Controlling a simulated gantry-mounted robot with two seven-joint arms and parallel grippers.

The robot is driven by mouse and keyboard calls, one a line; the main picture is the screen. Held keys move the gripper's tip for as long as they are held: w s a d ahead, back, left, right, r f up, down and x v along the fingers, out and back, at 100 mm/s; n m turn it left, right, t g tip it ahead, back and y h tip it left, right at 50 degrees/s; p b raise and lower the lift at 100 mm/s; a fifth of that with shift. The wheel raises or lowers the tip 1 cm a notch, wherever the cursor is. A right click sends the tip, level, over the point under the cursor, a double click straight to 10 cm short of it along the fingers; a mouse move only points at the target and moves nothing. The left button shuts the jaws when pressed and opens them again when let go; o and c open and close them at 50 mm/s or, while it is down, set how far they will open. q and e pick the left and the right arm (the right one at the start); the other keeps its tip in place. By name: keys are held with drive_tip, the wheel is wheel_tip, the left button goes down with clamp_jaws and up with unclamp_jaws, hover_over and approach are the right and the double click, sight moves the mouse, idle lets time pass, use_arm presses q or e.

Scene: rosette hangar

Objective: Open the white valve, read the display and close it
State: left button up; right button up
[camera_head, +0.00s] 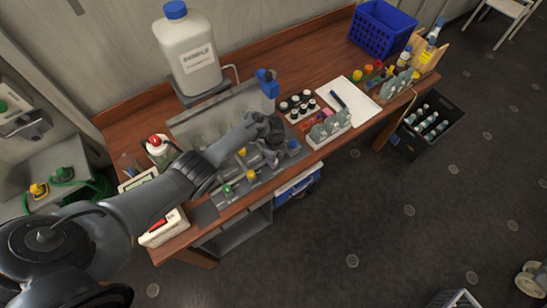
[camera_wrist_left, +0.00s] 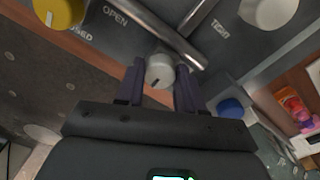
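The grey valve panel (camera_head: 225,115) stands on the wooden bench. My left gripper (camera_wrist_left: 160,75) reaches down to its front part; in the head view the arm's end (camera_head: 270,150) hides the valve there. In the left wrist view a white valve knob (camera_wrist_left: 160,70) with a dark mark sits between the two fingers, which appear to touch its sides. Another white knob (camera_wrist_left: 268,12), a yellow knob (camera_wrist_left: 60,12) and a blue knob (camera_wrist_left: 230,107) are nearby. "OPEN" lettering shows on the panel. A pale device with a display (camera_head: 138,180) stands left of the panel; its reading is illegible. My right gripper is not in view.
A large white bottle with a blue cap (camera_head: 190,55) stands behind the panel. Small black-capped bottles (camera_head: 297,105), a clipboard (camera_head: 347,98) and a blue basket (camera_head: 382,28) are to the right. A white and red device (camera_head: 163,228) lies at the bench's front left.

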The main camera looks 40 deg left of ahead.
use_arm(q)
drive_tip(key=o, duration=0.4)
drive_tip(key=shift+c, duration=0.2)
drive_tip(key=shift+r+p, duration=0.3)
drive_tip(key=shift+r, duration=0.3)
wheel_tip(320, 180, up, 10)
drive_tip(key=p, duration=0.3)
drive_tip(key=shift+w+f, duration=0.15)
drive_tip(key=shift+f, duration=0.05)
